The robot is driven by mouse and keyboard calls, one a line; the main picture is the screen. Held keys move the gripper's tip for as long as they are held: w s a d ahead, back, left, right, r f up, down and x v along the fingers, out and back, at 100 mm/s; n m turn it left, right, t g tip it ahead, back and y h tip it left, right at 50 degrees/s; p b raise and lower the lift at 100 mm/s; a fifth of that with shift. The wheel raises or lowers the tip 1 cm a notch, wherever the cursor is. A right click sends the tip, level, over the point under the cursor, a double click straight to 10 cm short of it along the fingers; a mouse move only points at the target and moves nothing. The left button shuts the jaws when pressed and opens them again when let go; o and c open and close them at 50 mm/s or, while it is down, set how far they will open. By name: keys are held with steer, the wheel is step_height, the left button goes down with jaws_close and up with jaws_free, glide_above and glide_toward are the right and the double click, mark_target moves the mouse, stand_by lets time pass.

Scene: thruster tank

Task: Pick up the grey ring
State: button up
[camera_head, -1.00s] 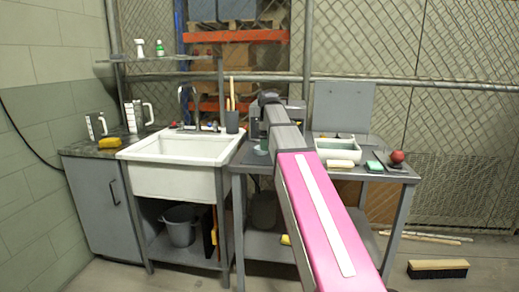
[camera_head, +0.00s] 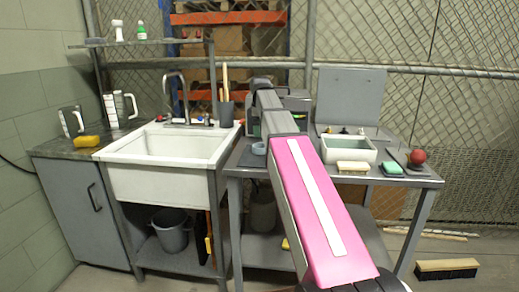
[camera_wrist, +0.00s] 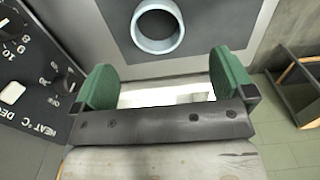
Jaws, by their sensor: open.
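My gripper (camera_wrist: 165,85) is open and empty, with a green-padded finger on each side. In the wrist view the ring is beyond the fingertips, between their lines and a little left of the middle. It is not touching either finger. In the head view my arm hides most of the gripper.
A dark panel with knobs (camera_wrist: 40,75) stands close to the left finger in the wrist view. A white sink (camera_head: 160,180) stands left.

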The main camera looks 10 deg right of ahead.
mark_target(260, 146)
steer(key=shift+w+f, duration=0.2)
steer(key=shift+f, duration=4.1)
steer(key=c, duration=1)
